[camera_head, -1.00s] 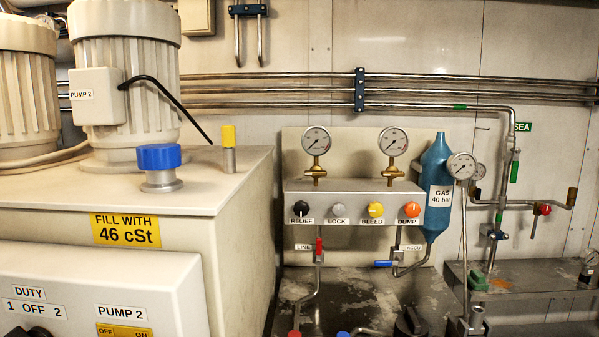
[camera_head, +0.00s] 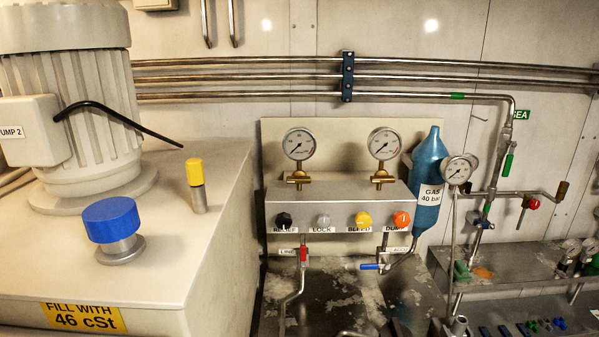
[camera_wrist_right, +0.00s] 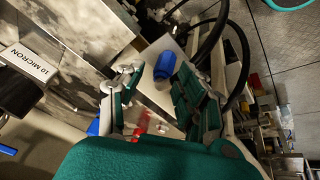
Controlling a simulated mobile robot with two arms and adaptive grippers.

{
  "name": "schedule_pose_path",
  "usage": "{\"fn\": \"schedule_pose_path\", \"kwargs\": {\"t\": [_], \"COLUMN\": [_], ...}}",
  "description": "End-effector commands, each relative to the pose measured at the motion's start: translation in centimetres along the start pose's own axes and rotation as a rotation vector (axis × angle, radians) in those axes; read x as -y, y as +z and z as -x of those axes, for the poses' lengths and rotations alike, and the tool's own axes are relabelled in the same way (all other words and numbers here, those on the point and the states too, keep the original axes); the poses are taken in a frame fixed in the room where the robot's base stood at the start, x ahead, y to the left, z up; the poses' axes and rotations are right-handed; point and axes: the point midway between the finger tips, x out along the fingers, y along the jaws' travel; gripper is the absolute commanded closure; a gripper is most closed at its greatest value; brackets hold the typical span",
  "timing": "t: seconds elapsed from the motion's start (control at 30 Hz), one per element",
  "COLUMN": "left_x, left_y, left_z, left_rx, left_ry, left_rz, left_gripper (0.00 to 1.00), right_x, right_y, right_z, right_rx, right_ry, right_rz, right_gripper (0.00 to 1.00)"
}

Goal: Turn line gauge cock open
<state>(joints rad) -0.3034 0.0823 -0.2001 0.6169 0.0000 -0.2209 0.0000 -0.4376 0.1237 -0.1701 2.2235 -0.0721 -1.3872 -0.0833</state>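The line gauge cock (camera_head: 303,255) has a red handle and sits on the pipe beside the LINE label, under the left end of the grey valve block (camera_head: 340,203). Its handle looks upright, along the pipe. The left gauge (camera_head: 299,145) stands on the block above it. Neither gripper shows in the head view. In the right wrist view my right gripper (camera_wrist_right: 155,88) has its green-padded fingers apart, with nothing held. A blue cylinder (camera_wrist_right: 164,66) appears beyond the fingers. Small red parts (camera_wrist_right: 142,124) show between them; I cannot tell what they are.
A blue-handled cock (camera_head: 371,267) is under the block's right side. A blue gas bottle (camera_head: 428,165) stands to the right. The tank with a blue cap (camera_head: 110,220) fills the left. A block labelled 10 MICRON (camera_wrist_right: 28,90) and black hoses (camera_wrist_right: 212,38) show in the wrist view.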

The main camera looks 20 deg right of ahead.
Motion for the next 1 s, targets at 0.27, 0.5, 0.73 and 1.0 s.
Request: {"fn": "schedule_pose_path", "kwargs": {"t": [0.27, 0.5, 0.73, 1.0], "left_x": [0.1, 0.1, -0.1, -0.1], "left_y": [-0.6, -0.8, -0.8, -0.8], "left_z": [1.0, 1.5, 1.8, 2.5], "left_rx": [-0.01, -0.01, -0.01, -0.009], "left_ry": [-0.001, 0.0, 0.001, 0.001], "left_rz": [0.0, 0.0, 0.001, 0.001], "left_gripper": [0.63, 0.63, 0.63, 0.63], "right_x": [-4.3, -8.4, -10.2, -11.4], "right_y": [-14.4, -29.8, -39.3, -42.3], "right_z": [4.4, 12.7, 22.3, 23.9], "right_rx": [-0.25, -0.457, -0.527, -0.526], "right_ry": [0.247, 0.65, 1.035, 1.119], "right_rz": [0.313, 0.665, 0.897, 0.938], "right_gripper": [0.63, 0.63, 0.63, 0.63]}}
